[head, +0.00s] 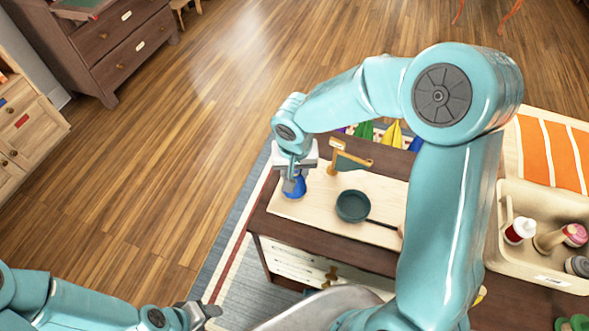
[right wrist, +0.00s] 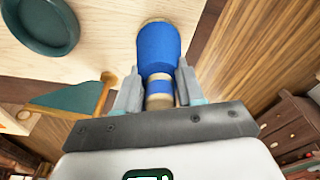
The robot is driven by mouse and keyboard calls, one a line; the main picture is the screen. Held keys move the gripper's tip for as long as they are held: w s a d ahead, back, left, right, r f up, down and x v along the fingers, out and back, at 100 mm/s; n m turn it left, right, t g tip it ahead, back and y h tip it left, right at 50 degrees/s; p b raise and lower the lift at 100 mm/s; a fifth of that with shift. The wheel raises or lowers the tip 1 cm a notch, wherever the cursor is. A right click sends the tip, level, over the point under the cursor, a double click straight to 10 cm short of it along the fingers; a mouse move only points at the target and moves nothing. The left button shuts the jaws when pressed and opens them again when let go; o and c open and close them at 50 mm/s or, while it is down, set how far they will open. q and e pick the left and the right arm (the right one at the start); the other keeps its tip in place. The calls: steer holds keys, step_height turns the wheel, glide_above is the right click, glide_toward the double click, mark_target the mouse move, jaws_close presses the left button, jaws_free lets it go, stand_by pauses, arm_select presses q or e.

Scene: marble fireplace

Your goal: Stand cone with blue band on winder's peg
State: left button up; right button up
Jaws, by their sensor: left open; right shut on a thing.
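The cone with the blue band (right wrist: 158,50) has a wide blue body and tan ends in the right wrist view. My right gripper (right wrist: 160,88) is shut on its narrow part. In the head view the blue cone (head: 294,188) is under my right gripper (head: 294,172), over the left part of a pale board; I cannot tell if it touches. A wooden upright with an arm and green piece (head: 345,160), possibly part of the winder, stands beside it. No peg can be made out. My left gripper (head: 205,311) is open and empty at the bottom, away from the table.
A dark green round dish with a dark handle (head: 353,206) lies on the pale board (head: 300,211). A cream bin (head: 497,225) at right holds several cones or bottles. My right arm hides part of the table.

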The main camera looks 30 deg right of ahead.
steer(key=o, duration=1.2)
steer(key=r, duration=0.5)
steer(key=s+r+p, duration=0.1)
steer(key=r, duration=1)
steer(key=shift+s+a+r, duration=0.15)
steer(key=shift+s+a, duration=0.25)
steer(key=shift+s, duration=0.1)
